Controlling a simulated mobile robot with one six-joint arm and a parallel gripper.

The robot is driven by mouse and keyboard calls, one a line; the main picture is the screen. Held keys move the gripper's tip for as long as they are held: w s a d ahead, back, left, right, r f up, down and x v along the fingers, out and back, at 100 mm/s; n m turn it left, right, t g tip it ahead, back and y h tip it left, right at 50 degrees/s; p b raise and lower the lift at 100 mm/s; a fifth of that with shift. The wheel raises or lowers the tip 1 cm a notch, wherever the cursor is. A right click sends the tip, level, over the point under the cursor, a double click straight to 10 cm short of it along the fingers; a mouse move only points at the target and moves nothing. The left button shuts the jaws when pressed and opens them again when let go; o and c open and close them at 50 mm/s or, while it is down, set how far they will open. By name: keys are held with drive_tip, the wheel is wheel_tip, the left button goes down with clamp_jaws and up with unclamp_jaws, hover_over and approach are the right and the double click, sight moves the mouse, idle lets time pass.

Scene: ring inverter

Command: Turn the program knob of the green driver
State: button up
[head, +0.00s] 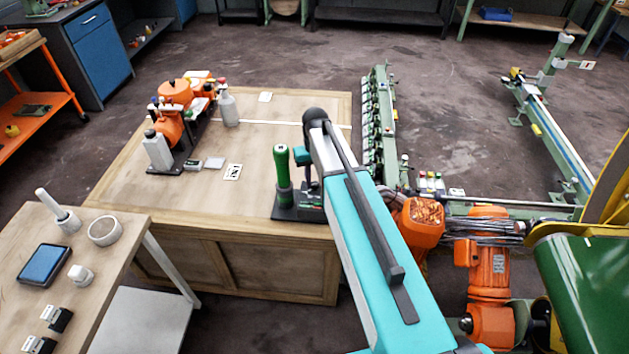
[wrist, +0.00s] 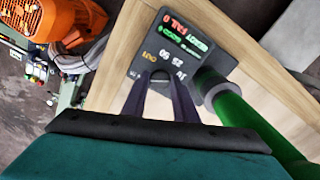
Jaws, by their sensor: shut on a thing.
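The green driver (head: 282,165) stands upright on a dark base (head: 290,213) at the front right of the wooden bench. In the wrist view the driver's green body (wrist: 262,130) slants through the lower right, beside a dark panel (wrist: 208,42) with green, red and yellow markings. My gripper (head: 306,190) reaches down just right of the green body, over the base. In the wrist view my gripper (wrist: 160,80) has its two dark fingertips at the panel's lower edge, closed on a small dark knob that they mostly hide.
The green body stands close beside my fingers. An orange machine (head: 173,125) with bottles stands at the bench's back left, and small cards (head: 232,172) lie mid-bench. An orange motor (head: 421,222) and a green conveyor frame (head: 380,120) are on the right. The bench's middle is mostly clear.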

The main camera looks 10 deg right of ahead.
sight(315, 184)
idle(0.3)
drive_tip(key=o, duration=1)
drive_tip(key=shift+r, duration=0.1)
drive_tip(key=shift+r+b, duration=1.55)
drive_tip(key=shift+r, duration=5.3)
